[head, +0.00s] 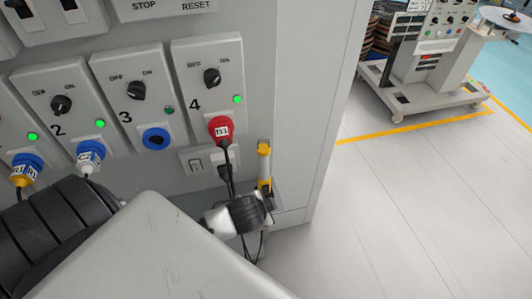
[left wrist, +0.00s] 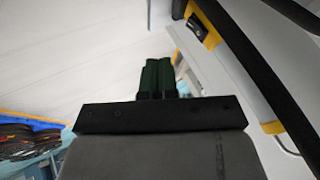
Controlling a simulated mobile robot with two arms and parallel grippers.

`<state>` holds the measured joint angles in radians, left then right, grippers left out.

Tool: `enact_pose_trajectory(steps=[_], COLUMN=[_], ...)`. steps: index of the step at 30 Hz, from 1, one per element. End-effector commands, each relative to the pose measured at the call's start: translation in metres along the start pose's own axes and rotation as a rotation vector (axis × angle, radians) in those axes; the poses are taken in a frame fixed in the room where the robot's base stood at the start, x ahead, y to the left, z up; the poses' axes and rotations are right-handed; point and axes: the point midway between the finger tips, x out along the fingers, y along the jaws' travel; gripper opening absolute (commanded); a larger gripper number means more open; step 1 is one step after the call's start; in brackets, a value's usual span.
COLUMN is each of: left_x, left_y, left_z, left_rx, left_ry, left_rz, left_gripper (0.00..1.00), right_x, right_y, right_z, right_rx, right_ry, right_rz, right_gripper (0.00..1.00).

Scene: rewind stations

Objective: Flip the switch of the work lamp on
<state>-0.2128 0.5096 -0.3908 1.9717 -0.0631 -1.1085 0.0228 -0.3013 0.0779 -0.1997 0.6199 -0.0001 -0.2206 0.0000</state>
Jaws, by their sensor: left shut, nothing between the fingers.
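The work lamp, taken to be the slim yellow and grey piece (head: 264,163), stands upright against the cabinet's lower right edge in the head view. My left wrist covers its lower part there, and its switch cannot be made out. In the left wrist view a yellow-framed part with a dark inset (left wrist: 198,25) shows at the upper right, probably the lamp. My left gripper (left wrist: 158,62) is shut and empty, its dark green fingertips left of that part and apart from it in the picture. My right gripper is out of view.
The grey cabinet carries numbered socket panels with knobs, green lights and plugs, including a red plug (head: 221,129) in panel 4. Black cables hang below it close to my left wrist. The pale floor (head: 400,210) at right is clear. A wheeled machine (head: 430,60) stands farther back.

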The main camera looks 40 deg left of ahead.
Motion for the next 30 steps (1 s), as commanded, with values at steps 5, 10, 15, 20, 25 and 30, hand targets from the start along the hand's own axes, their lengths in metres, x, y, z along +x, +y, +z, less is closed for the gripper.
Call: enact_pose_trajectory(steps=[5, 10, 15, 20, 25, 30], left_x=[0.041, 0.076, 0.087, 0.093, 0.095, 0.095], left_y=[0.0, 0.001, -0.023, -0.032, -0.034, -0.034], left_z=[0.0, 0.0, 0.001, 0.002, 0.002, 0.002], left_rx=[-0.002, -0.002, 0.0, 0.0, 0.0, 0.0], left_ry=[-0.002, -0.001, -0.001, 0.0, 0.001, 0.0], left_rz=[-0.001, 0.0, -0.002, -0.001, 0.0, 0.0], left_gripper=[0.0, 0.0, 0.0, 0.0, 0.0, 0.0], right_x=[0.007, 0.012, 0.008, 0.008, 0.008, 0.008], right_y=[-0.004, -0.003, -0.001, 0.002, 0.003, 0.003], right_z=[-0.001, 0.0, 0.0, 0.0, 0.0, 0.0], right_rx=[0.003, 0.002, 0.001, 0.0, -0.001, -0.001], right_ry=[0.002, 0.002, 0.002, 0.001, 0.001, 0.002], right_rz=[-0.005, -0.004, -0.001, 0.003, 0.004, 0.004], right_gripper=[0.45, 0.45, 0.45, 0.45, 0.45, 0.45])
